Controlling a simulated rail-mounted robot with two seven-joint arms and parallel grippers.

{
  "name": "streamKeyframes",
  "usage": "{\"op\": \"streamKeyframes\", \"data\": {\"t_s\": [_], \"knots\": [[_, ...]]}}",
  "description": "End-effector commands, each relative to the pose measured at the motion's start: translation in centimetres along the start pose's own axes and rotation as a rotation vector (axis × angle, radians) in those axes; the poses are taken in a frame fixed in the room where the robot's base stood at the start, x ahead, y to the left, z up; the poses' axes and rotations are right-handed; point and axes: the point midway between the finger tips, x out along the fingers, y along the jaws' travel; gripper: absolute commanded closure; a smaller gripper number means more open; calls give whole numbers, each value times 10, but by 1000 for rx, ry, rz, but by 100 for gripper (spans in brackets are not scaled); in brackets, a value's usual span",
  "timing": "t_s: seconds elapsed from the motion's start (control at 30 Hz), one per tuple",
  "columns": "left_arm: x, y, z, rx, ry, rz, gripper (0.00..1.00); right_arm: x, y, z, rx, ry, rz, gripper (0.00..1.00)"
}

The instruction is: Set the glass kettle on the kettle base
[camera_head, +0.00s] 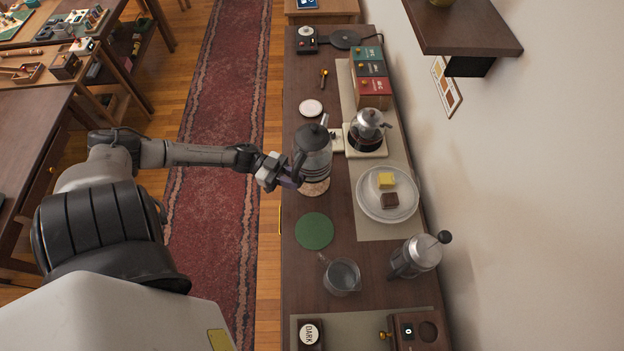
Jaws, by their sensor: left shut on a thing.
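The glass kettle (316,139), grey and see-through with a dark lid and handle, is upright near the left edge of the long dark counter. My left gripper (291,176) is shut on its dark handle, on the kettle's lower left side. The kettle is just above or at the far edge of a round cork mat (315,187); I cannot tell whether it touches the counter. A flat black round plate (346,39) at the counter's far end looks like the kettle base. My right gripper is not in view.
A glass pot (369,120) with dark contents stands on a white base close right of the kettle. Tea boxes (371,93), a white coaster (311,108), a plate (361,207), a glass jug (341,276) and a French press (413,257) share the counter. A shelf (465,28) overhangs at right.

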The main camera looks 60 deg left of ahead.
Motion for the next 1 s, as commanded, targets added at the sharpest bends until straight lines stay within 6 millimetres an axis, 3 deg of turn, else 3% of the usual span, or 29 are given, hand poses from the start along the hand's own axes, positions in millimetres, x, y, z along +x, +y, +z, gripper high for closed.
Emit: {"op": "streamKeyframes", "data": {"t_s": [0.27,0.6,0.83,1.0], "knots": [[0,-1,3,4,3,-1,100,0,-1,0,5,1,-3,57],[1,-1,48,4,3,-2,100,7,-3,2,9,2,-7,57],[1,-1,60,4,3,-2,100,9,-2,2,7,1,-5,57],[1,-1,81,3,3,-3,100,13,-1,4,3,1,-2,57]]}}
